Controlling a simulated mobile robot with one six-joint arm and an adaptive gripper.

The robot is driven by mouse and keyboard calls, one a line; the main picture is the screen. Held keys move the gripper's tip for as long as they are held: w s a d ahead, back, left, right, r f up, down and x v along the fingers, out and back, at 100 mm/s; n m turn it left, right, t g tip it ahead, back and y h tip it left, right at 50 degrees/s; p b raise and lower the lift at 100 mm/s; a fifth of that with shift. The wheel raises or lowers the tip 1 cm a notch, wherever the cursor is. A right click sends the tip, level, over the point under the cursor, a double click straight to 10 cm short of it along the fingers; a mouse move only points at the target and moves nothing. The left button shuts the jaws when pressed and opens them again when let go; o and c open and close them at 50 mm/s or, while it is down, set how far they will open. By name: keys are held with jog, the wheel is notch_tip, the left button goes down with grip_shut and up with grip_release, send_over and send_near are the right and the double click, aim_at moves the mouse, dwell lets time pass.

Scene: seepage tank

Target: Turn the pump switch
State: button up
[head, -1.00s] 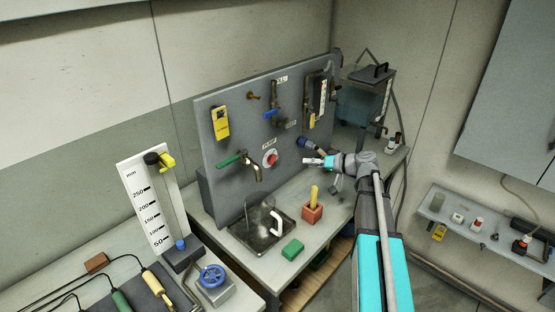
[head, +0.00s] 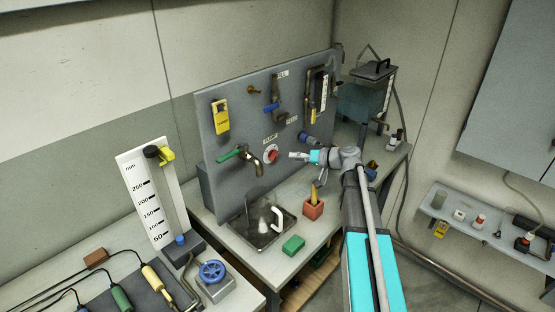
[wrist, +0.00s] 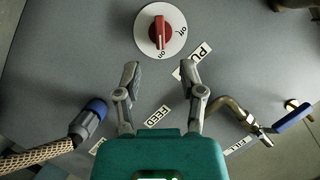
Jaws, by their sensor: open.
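The pump switch (head: 271,154) is a red knob on a round white dial on the grey upright panel (head: 232,180). In the wrist view the red knob (wrist: 159,31) stands at the top middle, its bar roughly upright in the picture. "On" and "off" markings show on the dial, and a partly hidden "PU..." label (wrist: 192,63) is beside it. My gripper (head: 292,155) is just right of the switch in the head view. In the wrist view my gripper (wrist: 161,68) has its two fingers spread, with nothing between them. The fingertips show below the dial and apart from the knob.
A blue hose coupling (wrist: 90,118) and a blue-handled valve (wrist: 293,118) flank my gripper.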

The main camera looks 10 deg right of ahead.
aim_at(276, 157)
jog(key=b+x, duration=0.2)
jog(key=x, duration=0.6)
jog(key=shift+a, duration=0.15)
grip_shut()
